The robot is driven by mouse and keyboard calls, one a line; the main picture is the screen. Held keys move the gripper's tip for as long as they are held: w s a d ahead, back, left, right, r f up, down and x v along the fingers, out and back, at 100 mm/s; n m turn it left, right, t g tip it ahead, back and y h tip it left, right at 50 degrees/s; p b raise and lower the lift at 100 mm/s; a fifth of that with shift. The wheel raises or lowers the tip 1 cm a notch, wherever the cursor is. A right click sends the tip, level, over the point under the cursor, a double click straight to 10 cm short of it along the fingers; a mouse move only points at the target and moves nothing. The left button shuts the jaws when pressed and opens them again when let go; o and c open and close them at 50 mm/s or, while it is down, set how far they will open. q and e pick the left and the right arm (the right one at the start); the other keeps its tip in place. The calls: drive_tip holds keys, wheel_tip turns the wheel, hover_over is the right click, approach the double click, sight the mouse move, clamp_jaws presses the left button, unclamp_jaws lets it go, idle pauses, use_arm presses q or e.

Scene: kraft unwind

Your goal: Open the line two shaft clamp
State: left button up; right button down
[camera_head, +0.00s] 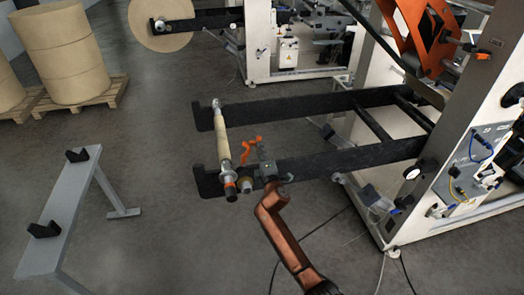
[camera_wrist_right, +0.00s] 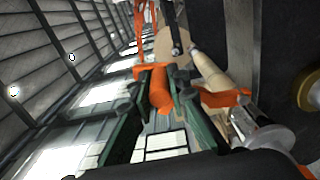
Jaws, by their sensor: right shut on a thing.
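The line two shaft (camera_head: 223,140) is a pale core shaft lying across two black unwind arms, and it also shows in the wrist view (camera_wrist_right: 212,72). The clamp's orange lever (camera_head: 250,142) stands up near the shaft's near end, above the near black arm. My right gripper (camera_head: 265,166) is at this lever, coming from the lower right. In the wrist view its dark green fingers (camera_wrist_right: 158,100) are shut on the orange lever handle (camera_wrist_right: 159,88). An orange clamp piece (camera_wrist_right: 220,99) lies beside the metal shaft end. My left gripper is not in view.
The near black arm (camera_head: 330,158) runs just under my right gripper. The white machine frame (camera_head: 440,150) with cables stands at the right. A grey stand (camera_head: 62,220) with black cradles is at the left. Kraft rolls (camera_head: 65,55) on pallets stand behind. Floor between is clear.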

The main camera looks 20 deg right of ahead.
drive_tip(key=c, duration=1.8)
unclamp_jaws()
drive_tip(key=shift+c, duration=0.2)
drive_tip(key=shift+s, duration=0.1)
drive_tip(key=s, duration=1.1)
drive_tip(key=shift+s+a, duration=0.4)
